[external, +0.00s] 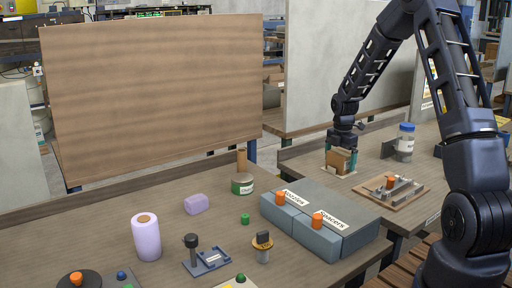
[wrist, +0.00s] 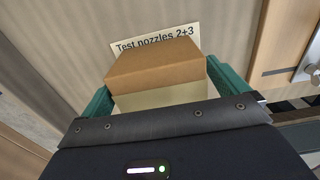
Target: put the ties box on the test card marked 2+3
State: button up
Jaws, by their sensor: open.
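A brown cardboard box, which I take as the ties box (wrist: 155,72), sits between the fingers of my gripper (wrist: 158,95) in the wrist view. The green fingers stand on either side of it and are open. The pale card reading "Test nozzles 2+3" (wrist: 155,38) shows just beyond and partly under the box; the box hides the rest of it. In the external view the box (external: 340,160) is on or just over the card (external: 341,175) on the right table, with my gripper (external: 341,158) around it from above. I see no label on the box.
A wooden board with a metal fixture and an orange knob (external: 391,188) lies right of the card. A blue-lidded jar (external: 405,143) stands behind it. Grey bins marked Nozzles and Spacers (external: 335,240) stand in front. A lilac roll (external: 147,237) is at left.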

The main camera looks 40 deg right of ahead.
aim_at(340, 153)
notch_tip(340, 153, up, 12)
jog(key=shift+f, duration=0.15)
jog(key=s+a+r+m+t+h, duration=0.15)
jog(key=s+a+r+m, duration=0.65)
jog(key=s+a+r, duration=0.85)
jog(key=s+a+r+m+t, duration=0.1)
jog(key=s+a+m, duration=0.4)
jog(key=s, duration=0.5)
jog(key=s+a+r+m+t+y, duration=0.1)
jog(key=s+a+r+m+t, duration=0.1)
jog(key=s, duration=0.8)
jog(key=a+r+m, duration=0.1)
jog(key=a+m, duration=0.1)
jog(key=m, duration=0.1)
jog(key=shift+a, duration=0.35)
